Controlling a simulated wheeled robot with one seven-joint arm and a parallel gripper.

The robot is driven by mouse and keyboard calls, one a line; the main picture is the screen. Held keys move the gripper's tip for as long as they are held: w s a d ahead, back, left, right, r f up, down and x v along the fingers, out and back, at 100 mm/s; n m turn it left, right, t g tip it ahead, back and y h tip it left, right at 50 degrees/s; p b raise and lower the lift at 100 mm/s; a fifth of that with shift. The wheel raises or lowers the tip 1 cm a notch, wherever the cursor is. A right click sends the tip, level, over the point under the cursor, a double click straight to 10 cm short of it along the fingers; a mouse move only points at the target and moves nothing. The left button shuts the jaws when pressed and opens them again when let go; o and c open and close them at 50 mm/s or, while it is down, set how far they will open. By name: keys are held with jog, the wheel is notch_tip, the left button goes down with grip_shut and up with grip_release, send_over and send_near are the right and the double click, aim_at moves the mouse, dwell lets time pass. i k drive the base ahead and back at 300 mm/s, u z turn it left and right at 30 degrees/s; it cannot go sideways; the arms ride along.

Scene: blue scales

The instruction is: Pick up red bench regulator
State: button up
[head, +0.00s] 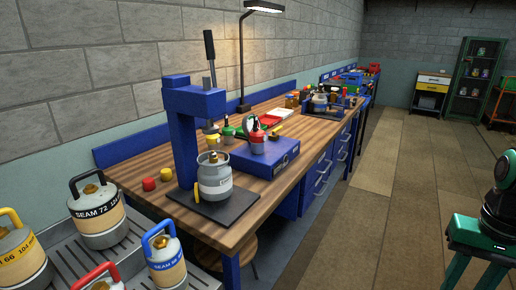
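A small red object with a grey-and-black upper part (257,138), which looks like the red bench regulator, stands on top of a blue bench scale (268,160) on the wooden workbench. It is small in the head view, so its details are hard to make out. A grey canister (214,178) stands in front and to the left, on the dark base plate of a blue press-like stand (181,135). I cannot make out my gripper's fingers in the head view.
Red and yellow knob-like pieces (149,184) lie on the workbench (140,165) at left. Several labelled canisters (97,210) stand on a grey ribbed tray at lower left. A lamp (264,7) rises behind the scale. A stool (231,252) is by the bench.

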aim_at(257, 138)
jog(key=z, duration=0.45)
jog(key=i, duration=1)
